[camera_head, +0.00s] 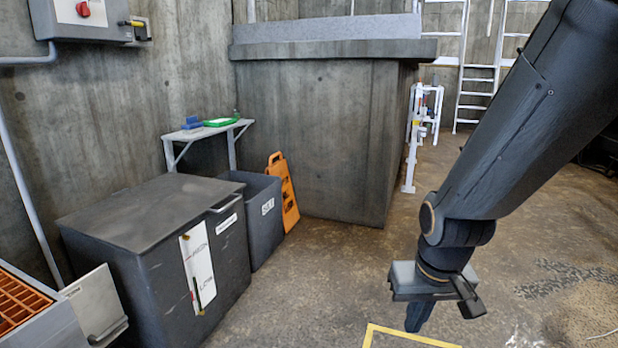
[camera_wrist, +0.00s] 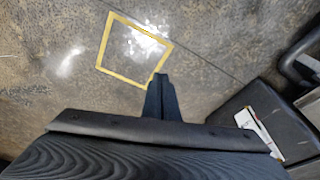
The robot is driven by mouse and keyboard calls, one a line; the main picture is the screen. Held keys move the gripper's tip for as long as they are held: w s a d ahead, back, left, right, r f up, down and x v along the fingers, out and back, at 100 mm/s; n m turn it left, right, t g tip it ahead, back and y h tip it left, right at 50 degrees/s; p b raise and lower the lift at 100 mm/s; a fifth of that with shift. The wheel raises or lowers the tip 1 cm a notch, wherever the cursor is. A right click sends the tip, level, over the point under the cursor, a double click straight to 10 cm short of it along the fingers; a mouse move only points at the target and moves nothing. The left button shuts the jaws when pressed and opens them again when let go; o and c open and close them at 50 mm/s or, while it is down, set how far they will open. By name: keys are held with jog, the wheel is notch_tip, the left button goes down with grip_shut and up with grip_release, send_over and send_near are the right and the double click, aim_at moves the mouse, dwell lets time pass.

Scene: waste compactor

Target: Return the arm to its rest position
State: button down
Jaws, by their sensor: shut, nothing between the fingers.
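My gripper (camera_head: 419,317) hangs at the end of my dark arm, at the right of the head view, and points down over the bare floor. Its fingers are shut with nothing between them. It also shows in the wrist view (camera_wrist: 161,84), where the fingers stand close together near a yellow floor square (camera_wrist: 108,45). The gripper is apart from every object around it. Part of the yellow square (camera_head: 412,336) shows below it at the bottom of the head view.
A dark lidded bin (camera_head: 135,267) stands at left, with an open bin (camera_head: 263,235) and an orange folded sign (camera_head: 287,195) behind it. A drawer with an orange grid (camera_head: 20,300) is at lower left. White ladders (camera_head: 477,85) stand at the back. Floor around my gripper is clear.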

jog(key=s+a+r+n+g+y, duration=0.1)
jog(key=s+a+r+n, duration=0.3)
jog(key=s+a, duration=0.5)
jog(key=s+a+r+n+g+y, duration=0.15)
jog(key=s+a+r, duration=0.4)
jog(key=a, duration=0.65)
jog(key=d+r+m+h+p, duration=0.1)
jog(key=d+r+m+p, duration=0.1)
jog(key=d+r+p, duration=0.8)
jog(key=d+r+m+h+p, duration=0.1)
jog(key=d+r+m+p, duration=0.2)
jog(key=d+r+p, duration=0.7)
notch_tip(320, 180, up, 6)
jog(key=p, duration=1.5)
jog(key=shift+s+d+f+p, duration=0.2)
jog(key=shift+s+d+p, duration=0.1)
jog(key=shift+s+d, duration=0.1)
jog(key=shift+m+h, duration=0.25)
